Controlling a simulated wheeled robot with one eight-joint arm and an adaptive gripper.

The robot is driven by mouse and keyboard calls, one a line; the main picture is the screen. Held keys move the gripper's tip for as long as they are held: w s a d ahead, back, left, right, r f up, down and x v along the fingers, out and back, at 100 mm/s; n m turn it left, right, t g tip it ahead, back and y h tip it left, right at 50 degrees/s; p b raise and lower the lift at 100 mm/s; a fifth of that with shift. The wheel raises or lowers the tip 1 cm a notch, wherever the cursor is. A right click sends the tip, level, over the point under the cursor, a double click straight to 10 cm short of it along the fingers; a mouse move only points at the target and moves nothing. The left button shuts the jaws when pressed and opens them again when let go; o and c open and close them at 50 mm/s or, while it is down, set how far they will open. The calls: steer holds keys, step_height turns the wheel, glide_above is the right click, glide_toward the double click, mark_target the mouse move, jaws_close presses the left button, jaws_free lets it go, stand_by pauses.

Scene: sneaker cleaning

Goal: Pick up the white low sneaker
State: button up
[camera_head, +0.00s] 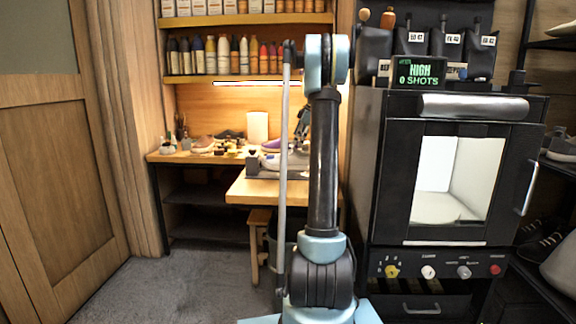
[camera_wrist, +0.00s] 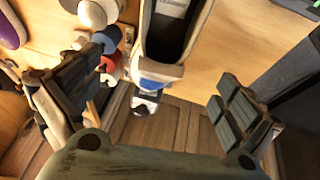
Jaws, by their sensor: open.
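In the wrist view, a pale, long, low shape with a dark opening and a blue patch at its near end (camera_wrist: 181,70) lies between and beyond the fingers; it looks like the white low sneaker seen from above, cut off by the top edge. My gripper (camera_wrist: 162,78) is open, with one dark padded finger on each side and nothing held between them.
The wooden workbench (camera_head: 240,190) also holds several other shoes, including a purple one (camera_wrist: 10,27). White and red round items (camera_wrist: 97,12) lie close to the left finger. A black cabinet with a window (camera_head: 385,170) stands to the right.

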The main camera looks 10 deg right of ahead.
mark_target(288, 158)
steer(key=x, duration=1.1)
steer(key=shift+s+a+f, duration=0.1)
steer(key=shift+a, duration=0.05)
steer(key=c, duration=1.5)
